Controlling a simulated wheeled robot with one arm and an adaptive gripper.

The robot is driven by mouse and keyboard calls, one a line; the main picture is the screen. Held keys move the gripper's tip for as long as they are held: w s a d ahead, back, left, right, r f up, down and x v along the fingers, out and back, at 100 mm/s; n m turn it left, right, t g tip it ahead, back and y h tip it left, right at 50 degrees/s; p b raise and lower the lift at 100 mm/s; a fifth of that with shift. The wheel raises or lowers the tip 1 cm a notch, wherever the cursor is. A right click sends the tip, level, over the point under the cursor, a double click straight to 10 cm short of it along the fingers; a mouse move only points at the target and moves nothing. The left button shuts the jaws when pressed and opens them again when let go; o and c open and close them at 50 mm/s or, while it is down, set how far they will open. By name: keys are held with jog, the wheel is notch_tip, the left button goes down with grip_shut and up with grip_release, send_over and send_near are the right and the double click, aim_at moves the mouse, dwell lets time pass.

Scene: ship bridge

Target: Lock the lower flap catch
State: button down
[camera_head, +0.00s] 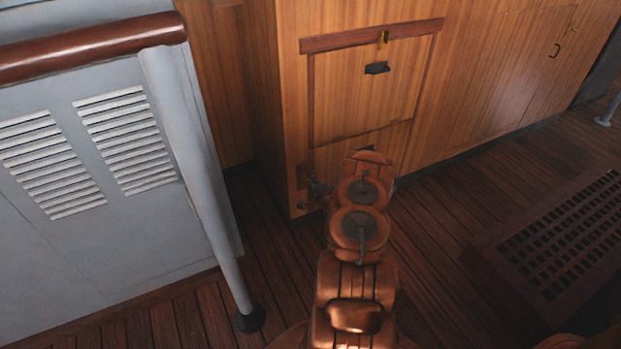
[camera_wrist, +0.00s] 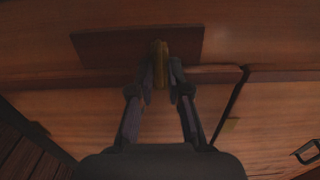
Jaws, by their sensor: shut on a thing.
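In the wrist view, a brass catch (camera_wrist: 160,63) stands in front of a dark wooden strip (camera_wrist: 110,47) on the cabinet face. My gripper (camera_wrist: 161,75) has its fingertips closed on the catch, one on each side. In the head view, my gripper (camera_head: 319,188) is low at the left edge of the cabinet front, beside the lower flap (camera_head: 345,153). My arm hides part of this flap, and the catch is not clear there. I cannot tell whether the catch is turned to lock.
The upper flap (camera_head: 345,90) has its own brass catch (camera_head: 383,37) and a dark pull (camera_head: 376,68). A grey post (camera_head: 205,190) stands left of my arm. A floor grating (camera_head: 570,235) lies at right. Wooden floor between is clear.

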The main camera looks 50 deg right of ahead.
dwell(0.4)
jog(key=c, duration=1.3)
grip_release()
jog(key=v, duration=1.2)
jog(key=shift+w+a, duration=0.1)
